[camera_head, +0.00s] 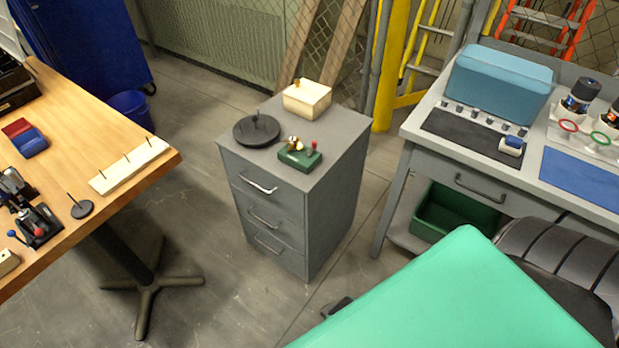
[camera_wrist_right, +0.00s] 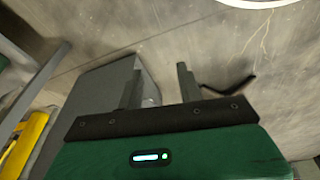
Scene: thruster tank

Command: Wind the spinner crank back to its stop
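A small green device (camera_head: 299,158) with a brass part and a red knob (camera_head: 313,146) stands near the right front of the grey cabinet's top. It looks like the spinner with its crank, but it is too small to tell where the crank stands against any stop. My right gripper (camera_wrist_right: 159,82) shows only in the right wrist view, its two grey fingers apart with nothing visible between them. The grey cabinet (camera_wrist_right: 90,93) lies beyond the fingers in that view. My left gripper is not in view.
The grey cabinet (camera_head: 240,185) also holds a black round plate (camera_head: 243,136) and a cream box (camera_head: 312,104). A wooden table (camera_head: 115,140) stands left, with black knobbed devices (camera_head: 38,228). A grey workbench (camera_head: 400,128) stands right. Open floor (camera_head: 205,235) lies left of the cabinet.

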